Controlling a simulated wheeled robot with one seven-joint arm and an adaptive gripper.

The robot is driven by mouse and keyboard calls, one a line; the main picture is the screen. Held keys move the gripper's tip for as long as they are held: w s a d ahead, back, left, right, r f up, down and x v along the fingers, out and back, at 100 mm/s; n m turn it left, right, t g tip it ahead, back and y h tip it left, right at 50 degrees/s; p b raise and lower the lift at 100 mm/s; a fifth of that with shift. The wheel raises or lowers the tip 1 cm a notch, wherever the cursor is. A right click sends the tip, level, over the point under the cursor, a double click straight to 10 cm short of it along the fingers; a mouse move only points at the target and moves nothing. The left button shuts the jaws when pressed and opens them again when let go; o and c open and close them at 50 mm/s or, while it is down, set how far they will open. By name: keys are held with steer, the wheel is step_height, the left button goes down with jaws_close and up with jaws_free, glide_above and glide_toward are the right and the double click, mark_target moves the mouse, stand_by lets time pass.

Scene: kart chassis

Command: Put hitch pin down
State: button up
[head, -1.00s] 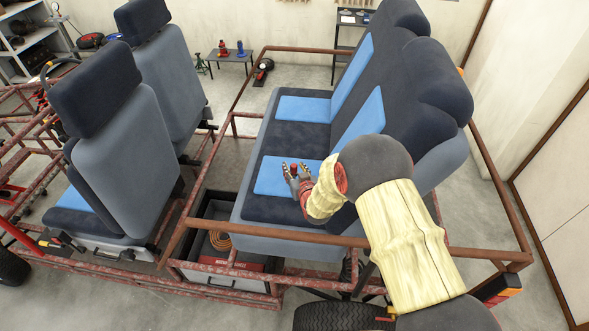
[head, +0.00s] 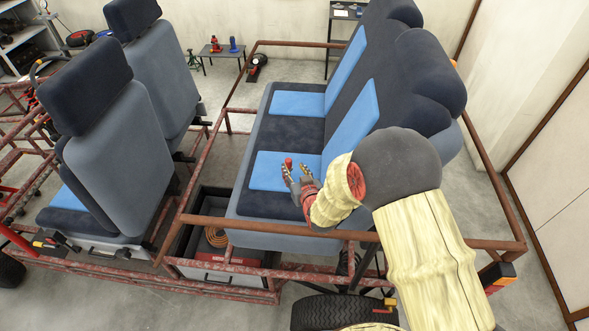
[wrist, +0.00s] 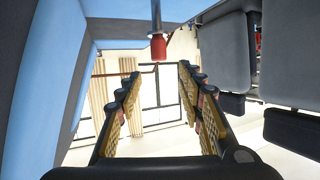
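The hitch pin, with a red grip (head: 288,162), shows just past my fingertips, over the light-blue panel of the near rear seat (head: 268,180). In the wrist view its red grip (wrist: 158,46) and dark shaft are at top centre, the shaft running up toward the blue seat surface. My gripper (head: 296,169) is low over the seat cushion. In the wrist view the gripper (wrist: 157,78) has its fingers spread wide, with nothing between them; the pin is beyond the tips. The pin's far end and its contact with the seat are hard to make out.
The rear bench backrest (head: 362,112) rises behind the seat. A rusty frame rail (head: 400,240) crosses below my arm. Two front seats (head: 118,160) stand at left. An open black box (head: 190,248) with a coil lies below the bench.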

steer(key=s+d+r+g+h, duration=0.1)
steer(key=s+d+r, duration=0.2)
steer(key=r, duration=0.3)
steer(key=s+d+r+m+g, duration=0.1)
steer(key=s+d+r, duration=0.1)
steer(key=s+r, duration=0.35)
steer(key=s+d+r+g+h, duration=0.1)
steer(key=s+d+r+g, duration=0.15)
steer(key=r, duration=0.55)
steer(key=s+d+r+g, duration=0.1)
steer(key=s+d+r, duration=0.1)
steer(key=s, duration=1.1)
steer(key=s+d+r+m+g+h, duration=0.1)
steer(key=s+d+r+g, duration=0.1)
steer(key=s, duration=1.1)
steer(key=shift+d+r, duration=0.7)
steer(key=shift+r, duration=0.25)
steer(key=shift+s+g, duration=0.1)
steer(key=shift+g, duration=0.15)
step_height(320, 180, down, 27)
steer(key=b, duration=2.6)
steer(key=shift+r+b, duration=0.15)
steer(key=shift+b, duration=0.2)
